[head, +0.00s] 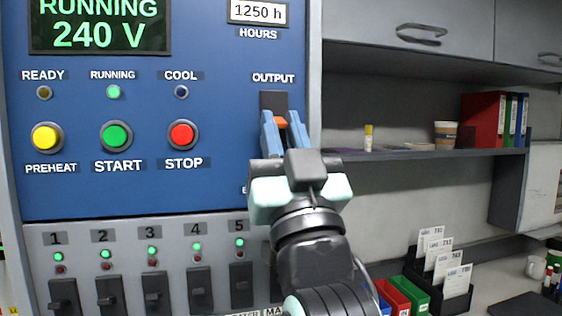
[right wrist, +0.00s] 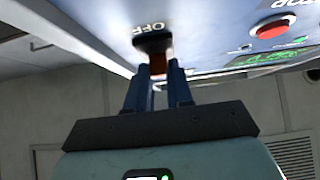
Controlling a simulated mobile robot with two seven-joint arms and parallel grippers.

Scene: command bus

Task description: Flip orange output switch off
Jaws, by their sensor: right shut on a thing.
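The orange output switch (head: 281,122) is under the OUTPUT label on the blue panel. Its dark mounting plate (head: 273,100) shows just above it. My right gripper (head: 284,129) is at the switch, with its blue fingers on either side of the orange lever. It is shut on the lever. In the right wrist view, the orange lever (right wrist: 158,66) shows between the fingers, below a dark collar marked OFF (right wrist: 153,42). The gripper hides the area below the switch, so I cannot tell its position for sure. My left gripper is not in view.
The panel display (head: 98,35) reads RUNNING 240 V, and the RUNNING lamp (head: 113,92) is green. The red STOP button (head: 182,134) is left of the gripper. Breaker levers (head: 199,288) line the panel below. A shelf (head: 430,154) with binders is at right.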

